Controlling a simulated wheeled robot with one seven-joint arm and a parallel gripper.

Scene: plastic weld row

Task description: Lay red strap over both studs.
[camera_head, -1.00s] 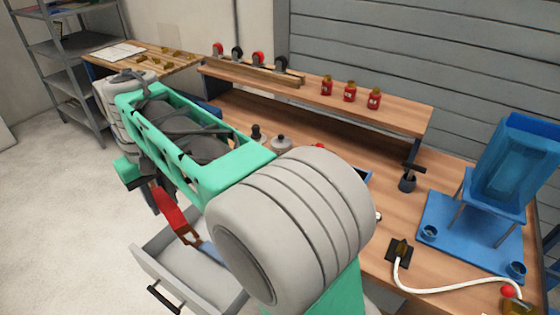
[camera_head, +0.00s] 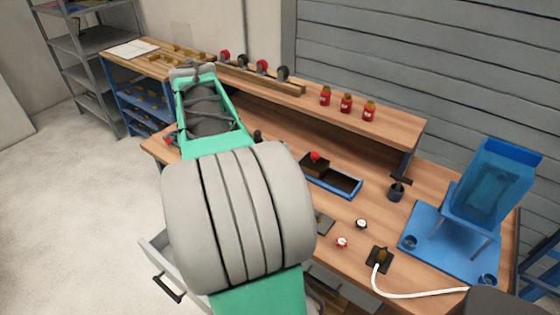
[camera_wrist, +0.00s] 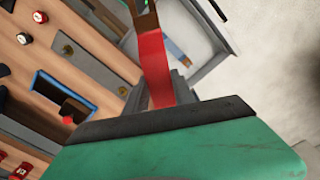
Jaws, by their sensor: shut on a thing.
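The red strap (camera_wrist: 156,65) hangs from my gripper (camera_wrist: 176,92) in the wrist view, with a brown end at the top edge of the picture. The gripper is shut on it; its fingers are partly hidden behind the strap and the green wrist housing. In the head view my arm hides the gripper; a small red patch (camera_head: 170,140) at its left may be the strap. A long grey plate (camera_wrist: 86,65) lies on the bench in the wrist view. Small round marks near its ends may be the studs, but I cannot tell surely.
An open drawer (camera_wrist: 190,38) is below the strap. A blue chair-like part (camera_head: 485,190) stands at right. A raised shelf (camera_head: 400,127) runs behind.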

